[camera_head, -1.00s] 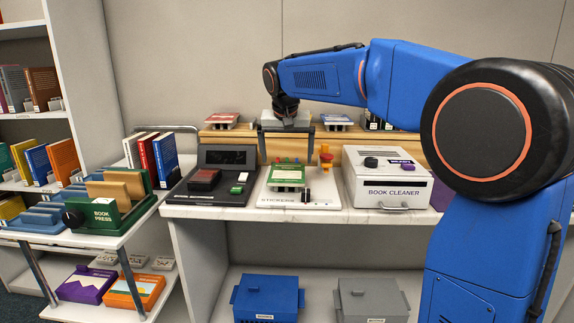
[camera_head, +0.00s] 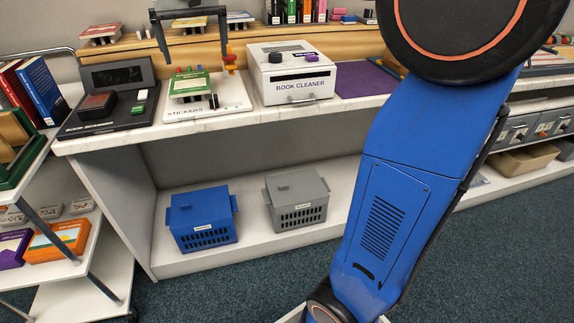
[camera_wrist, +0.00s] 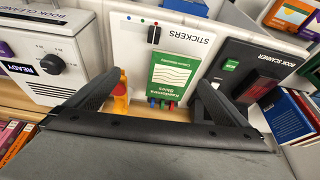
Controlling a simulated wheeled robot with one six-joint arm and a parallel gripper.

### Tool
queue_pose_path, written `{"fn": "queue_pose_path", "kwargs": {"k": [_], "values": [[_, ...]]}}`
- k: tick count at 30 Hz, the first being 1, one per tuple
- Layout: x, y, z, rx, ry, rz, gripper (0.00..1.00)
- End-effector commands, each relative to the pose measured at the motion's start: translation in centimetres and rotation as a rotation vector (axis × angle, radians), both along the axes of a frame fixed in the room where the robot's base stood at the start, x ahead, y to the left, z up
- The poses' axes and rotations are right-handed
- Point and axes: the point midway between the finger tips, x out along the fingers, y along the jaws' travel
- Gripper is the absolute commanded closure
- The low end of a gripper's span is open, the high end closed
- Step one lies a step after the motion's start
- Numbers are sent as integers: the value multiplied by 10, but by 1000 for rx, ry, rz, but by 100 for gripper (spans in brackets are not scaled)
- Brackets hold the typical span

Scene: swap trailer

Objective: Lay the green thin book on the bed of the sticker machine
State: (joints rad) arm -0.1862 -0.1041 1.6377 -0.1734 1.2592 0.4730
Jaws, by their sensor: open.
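The green thin book (camera_head: 190,84) has a white-striped cover. It lies face up on the bed of the sticker machine (camera_head: 232,101), a white unit marked STICKERS. In the wrist view the book (camera_wrist: 172,75) shows between my two fingers, on the sticker machine (camera_wrist: 133,47). My gripper (camera_head: 197,57) is open and empty above the book, its fingers apart from it on either side. The same gripper (camera_wrist: 155,98) shows its spread fingers in the wrist view. Coloured pegs stand at the back edge of the book.
The black book scanner (camera_head: 112,117) stands left of the sticker machine and the white book cleaner (camera_head: 293,84) right of it. An orange and yellow post (camera_head: 230,60) rises close to my right finger. Blue (camera_head: 202,219) and grey (camera_head: 297,200) crates sit below.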

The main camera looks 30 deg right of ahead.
Motion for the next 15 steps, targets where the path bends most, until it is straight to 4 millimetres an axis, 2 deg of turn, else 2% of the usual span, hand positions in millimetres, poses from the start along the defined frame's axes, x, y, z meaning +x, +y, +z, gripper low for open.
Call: {"fn": "queue_pose_path", "kwargs": {"k": [1,8,15], "values": [[-21,-8,-6,1,-1,12,0],[-104,-32,-46,1,1,82,0],[-190,-49,-102,3,-4,150,0]]}}
